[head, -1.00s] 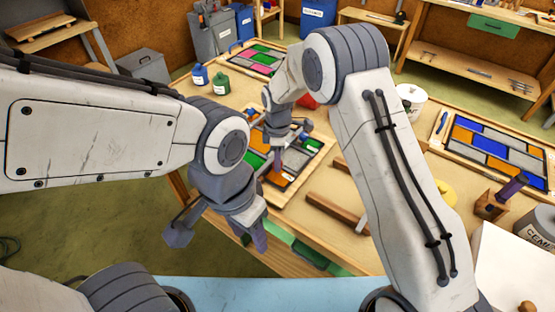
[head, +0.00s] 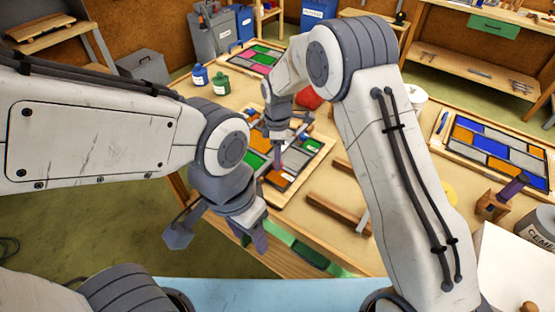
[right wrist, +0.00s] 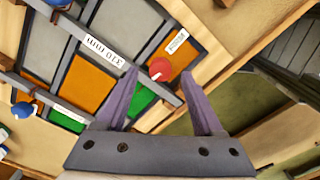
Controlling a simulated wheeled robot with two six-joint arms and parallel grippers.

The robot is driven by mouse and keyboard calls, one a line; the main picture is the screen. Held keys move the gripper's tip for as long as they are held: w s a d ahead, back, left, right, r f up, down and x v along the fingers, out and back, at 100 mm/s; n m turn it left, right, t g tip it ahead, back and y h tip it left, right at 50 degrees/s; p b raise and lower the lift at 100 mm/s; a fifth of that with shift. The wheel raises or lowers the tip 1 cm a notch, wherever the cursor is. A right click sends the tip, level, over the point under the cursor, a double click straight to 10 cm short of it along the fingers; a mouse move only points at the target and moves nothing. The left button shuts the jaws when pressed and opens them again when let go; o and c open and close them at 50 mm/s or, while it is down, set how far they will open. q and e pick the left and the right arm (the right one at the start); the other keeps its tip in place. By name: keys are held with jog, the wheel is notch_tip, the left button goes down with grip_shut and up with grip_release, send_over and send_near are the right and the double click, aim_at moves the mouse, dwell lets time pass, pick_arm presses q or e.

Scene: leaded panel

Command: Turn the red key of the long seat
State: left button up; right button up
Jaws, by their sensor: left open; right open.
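The red key (right wrist: 160,69) shows in the right wrist view as a round red knob near the corner of the leaded panel (right wrist: 123,62), between an orange pane and a grey bar. My right gripper (right wrist: 158,72) is open, its two purple fingers on either side of the key in the picture; I cannot tell whether they touch it. In the head view my right gripper (head: 279,165) hangs over the near part of the panel and I cannot make out the key. My left gripper (head: 252,238) is open and empty, in front of the table's near edge.
Wooden bars (head: 335,212) lie right of the panel. A second coloured panel (head: 490,145) lies at the right, and bottles (head: 221,84) stand behind.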

notch_tip(320, 180, up, 8)
jog(key=b, duration=0.1)
jog(key=shift+r, duration=0.2)
dwell(0.3)
jog(key=s+a+r+m, duration=0.1)
jog(key=s+r+m, duration=0.4)
jog(key=s, duration=0.9)
jog(key=s+d+m, duration=0.2)
jog(key=s, duration=0.7)
jog(key=s+d+m+y, duration=0.1)
jog(key=s+d+m, duration=0.2)
jog(key=s, duration=0.6)
jog(key=shift+d+r+m, duration=0.2)
jog(key=shift+d+m, duration=0.1)
jog(key=shift+d, duration=0.05)
jog(key=shift+s, duration=0.1)
jog(key=shift+c, duration=0.3)
